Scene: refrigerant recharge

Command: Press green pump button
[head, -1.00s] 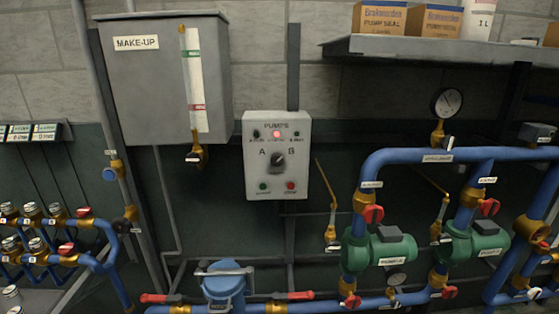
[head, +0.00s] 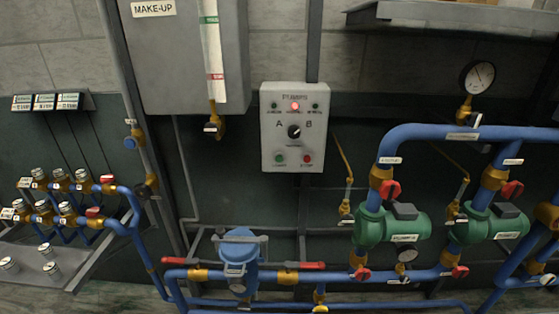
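The green pump button (head: 280,159) is at the lower left of the grey pump control panel (head: 292,100) on the wall, in the head view. A red button (head: 307,159) sits to its right. Above them is a black selector knob (head: 294,132) between the letters A and B. A red lamp (head: 295,105) is lit at the top middle, with two dark lamps beside it. Neither of my grippers is in view.
Two green pumps (head: 392,226) sit on blue pipes at the right. A blue vessel (head: 240,262) with red-handled valves stands below the panel. A grey make-up tank (head: 150,60) hangs at upper left, a shelf (head: 450,17) at upper right. A gauge (head: 477,77) is right.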

